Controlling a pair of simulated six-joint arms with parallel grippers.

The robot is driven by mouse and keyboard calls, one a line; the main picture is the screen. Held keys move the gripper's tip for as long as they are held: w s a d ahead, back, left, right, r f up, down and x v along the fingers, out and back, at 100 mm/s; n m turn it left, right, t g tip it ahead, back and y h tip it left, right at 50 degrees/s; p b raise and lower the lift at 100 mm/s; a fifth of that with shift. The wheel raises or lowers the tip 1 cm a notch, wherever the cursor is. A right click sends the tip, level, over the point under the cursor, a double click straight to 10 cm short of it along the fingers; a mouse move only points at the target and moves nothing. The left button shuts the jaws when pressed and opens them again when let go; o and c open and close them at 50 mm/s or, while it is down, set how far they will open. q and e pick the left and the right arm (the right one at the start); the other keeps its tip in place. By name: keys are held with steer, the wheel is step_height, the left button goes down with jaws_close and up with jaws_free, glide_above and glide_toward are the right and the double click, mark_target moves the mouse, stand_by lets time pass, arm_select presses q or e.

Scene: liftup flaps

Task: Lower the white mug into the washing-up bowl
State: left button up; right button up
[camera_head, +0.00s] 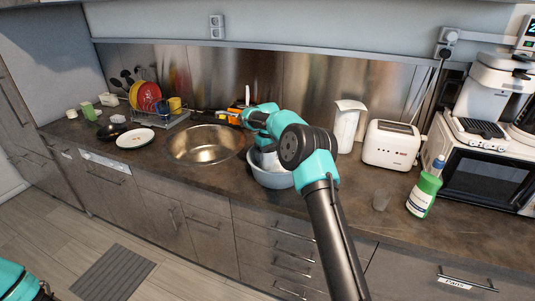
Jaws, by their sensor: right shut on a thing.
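The washing-up bowl (272,181) is pale blue-grey and stands on the counter to the right of the round sink. My right arm reaches over it from the lower right. My right gripper (257,149) is over the bowl and partly hidden by its own wrist. It is shut on what looks like the white mug (267,159), of which only a pale patch shows at the bowl's opening. Whether the mug touches the bowl's bottom is hidden. My left gripper is out of view; only a teal piece of my left arm shows at the bottom left.
The metal sink (205,145) is left of the bowl.

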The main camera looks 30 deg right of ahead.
steer(key=shift+f, duration=0.7)
stand_by(0.6)
steer(key=o, duration=0.9)
step_height(320, 180, up, 17)
steer(key=shift+r, duration=0.2)
stand_by(0.6)
